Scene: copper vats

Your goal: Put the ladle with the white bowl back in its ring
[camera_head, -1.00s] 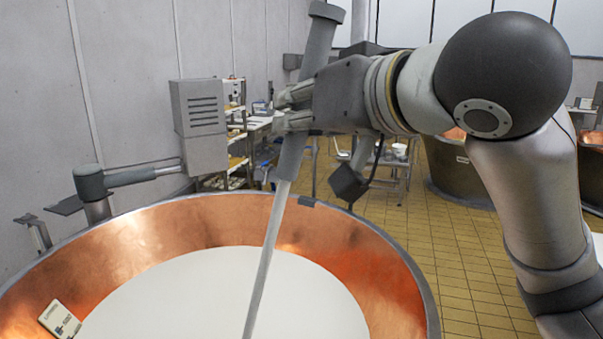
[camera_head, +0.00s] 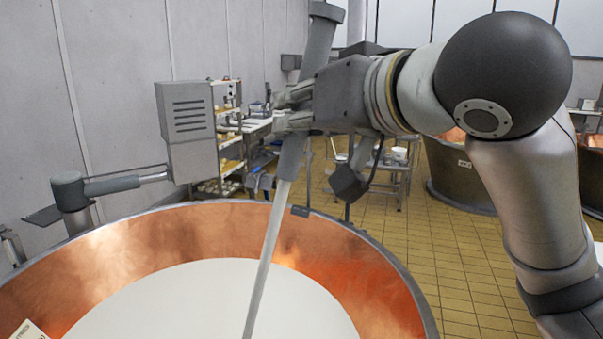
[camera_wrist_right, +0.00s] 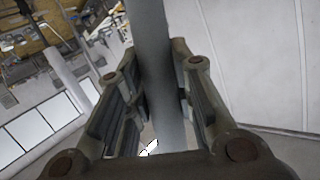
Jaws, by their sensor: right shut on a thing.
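My right gripper (camera_head: 293,109) is shut on the grey handle of a long tool (camera_head: 318,45), which is tilted with its top leaning right. Its thin metal shaft (camera_head: 266,257) runs down over the copper vat (camera_head: 330,243) and leaves the picture at the bottom. The lower end is out of view, so I cannot see a bowl or its colour. In the right wrist view the handle (camera_wrist_right: 153,50) passes between the fingers (camera_wrist_right: 157,100). No ring can be made out. My left gripper is not in view.
The vat holds white liquid (camera_head: 220,300). A grey arm with a box (camera_head: 188,120) stands behind its left rim. A card (camera_head: 30,330) shows at lower left. Shelves and a table (camera_head: 400,162) stand behind. Another vat (camera_head: 455,170) is at right; the tiled floor between is clear.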

